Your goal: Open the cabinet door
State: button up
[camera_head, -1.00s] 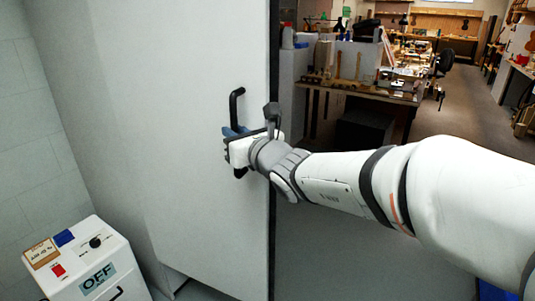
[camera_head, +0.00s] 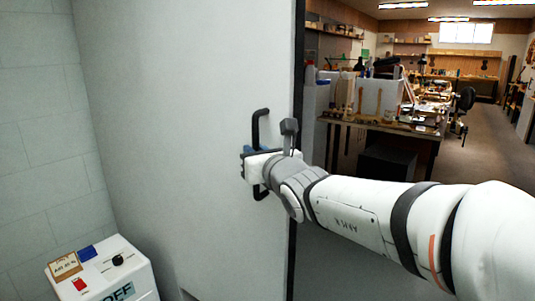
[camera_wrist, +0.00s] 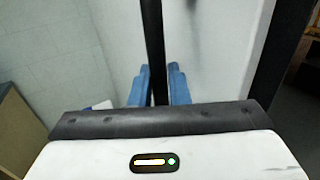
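The cabinet door (camera_head: 205,110) is a tall, plain white panel filling the middle left of the head view; it also shows in the wrist view (camera_wrist: 225,50). Its black bar handle (camera_head: 257,122) stands upright near the door's right edge. My gripper (camera_head: 252,151) reaches it from the right. In the wrist view the two blue fingers of my gripper (camera_wrist: 158,90) lie on either side of the handle bar (camera_wrist: 154,40), close against it, so the gripper is shut on it. I cannot tell whether the door stands ajar.
A white box (camera_head: 110,272) with a label, a red switch and a black knob stands at the lower left, by the tiled wall (camera_head: 40,130). A cluttered workbench (camera_head: 390,126) and a black chair (camera_head: 464,108) are beyond the door's right edge. Open floor lies at far right.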

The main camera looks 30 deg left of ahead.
jog(key=o, duration=0.3)
jog(key=shift+a, duration=0.1)
jog(key=shift+v, duration=3.9)
jog(key=s+d+f+n+g+h+p, duration=0.2)
jog(key=d+n+h+p, duration=0.3)
jog(key=d, duration=0.9)
jog(key=s+d+f+n+g+h+p, duration=0.3)
jog(key=d+n+p, duration=0.4)
jog(key=d+n, duration=0.4)
jog(key=s+d+f+n+g+h+p, duration=0.2)
jog(key=s+d+n+h+p, duration=0.4)
jog(key=d, duration=1.1)
jog(key=shift+f+n+g+h+p, duration=0.15)
jog(key=shift+n+g+p, duration=0.1)
jog(key=shift+n, duration=0.55)
jog(key=shift+f+n+g+h+p, duration=0.15)
jog(key=shift+n+g, duration=0.1)
jog(key=shift+n, duration=0.55)
